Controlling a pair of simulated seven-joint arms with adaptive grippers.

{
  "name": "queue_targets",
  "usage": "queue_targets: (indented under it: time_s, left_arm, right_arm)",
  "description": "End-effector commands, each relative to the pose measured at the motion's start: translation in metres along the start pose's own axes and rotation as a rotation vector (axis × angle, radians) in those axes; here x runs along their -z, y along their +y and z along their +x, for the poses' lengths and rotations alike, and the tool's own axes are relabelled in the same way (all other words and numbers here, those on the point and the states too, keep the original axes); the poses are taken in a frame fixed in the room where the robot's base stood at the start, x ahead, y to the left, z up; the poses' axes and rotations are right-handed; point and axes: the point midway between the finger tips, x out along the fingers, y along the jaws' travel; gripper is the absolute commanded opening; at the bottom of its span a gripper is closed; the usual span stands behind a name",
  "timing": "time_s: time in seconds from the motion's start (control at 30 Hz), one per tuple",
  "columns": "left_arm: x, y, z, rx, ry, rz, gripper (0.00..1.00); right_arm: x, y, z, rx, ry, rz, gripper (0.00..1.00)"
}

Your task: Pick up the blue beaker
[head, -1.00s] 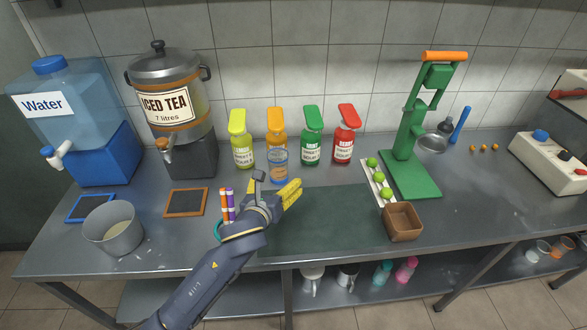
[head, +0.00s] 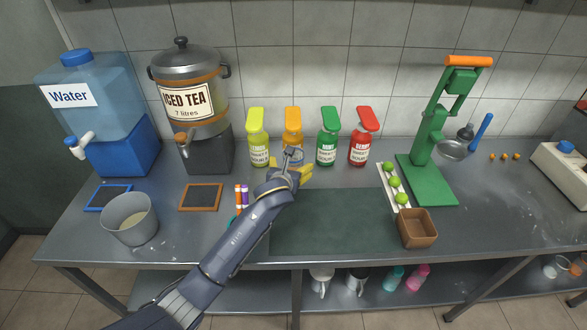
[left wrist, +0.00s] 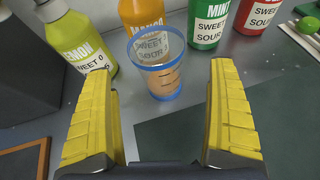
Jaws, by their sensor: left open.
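The blue beaker (left wrist: 159,82) is a clear cup with a blue rim, blue base and measuring marks. In the left wrist view it stands upright on the counter, just beyond and between the two yellow fingers of my left gripper (left wrist: 162,75). The fingers are open, with nothing between them, and look apart from the beaker. In the head view my left gripper (head: 302,170) is in front of the orange mango bottle (head: 293,125) and hides most of the beaker. My right gripper is in neither view.
The lemon bottle (head: 258,140), mint bottle (head: 328,140) and berry bottle (head: 364,140) stand close behind and beside the beaker. Markers (head: 241,195) stand left of my forearm. A dark green mat (head: 335,225) lies clear in front. The green press (head: 430,150) is at right.

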Motion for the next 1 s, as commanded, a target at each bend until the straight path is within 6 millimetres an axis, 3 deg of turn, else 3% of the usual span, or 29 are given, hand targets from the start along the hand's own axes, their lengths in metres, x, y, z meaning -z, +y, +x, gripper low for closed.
queue_targets:
  time_s: [0.37, 0.8, 1.0]
  left_arm:
    - [0.0, 0.001, 0.018, 0.0, 0.0, -0.001, 0.91]
    - [-0.004, 0.004, 0.06, 0.0, 0.001, -0.001, 0.91]
    - [-0.004, 0.003, 0.066, 0.001, 0.0, -0.001, 0.91]
  right_arm:
    - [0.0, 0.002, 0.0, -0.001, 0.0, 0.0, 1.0]
    - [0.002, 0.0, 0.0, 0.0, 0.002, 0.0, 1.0]
    - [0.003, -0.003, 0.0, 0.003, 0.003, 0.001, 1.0]
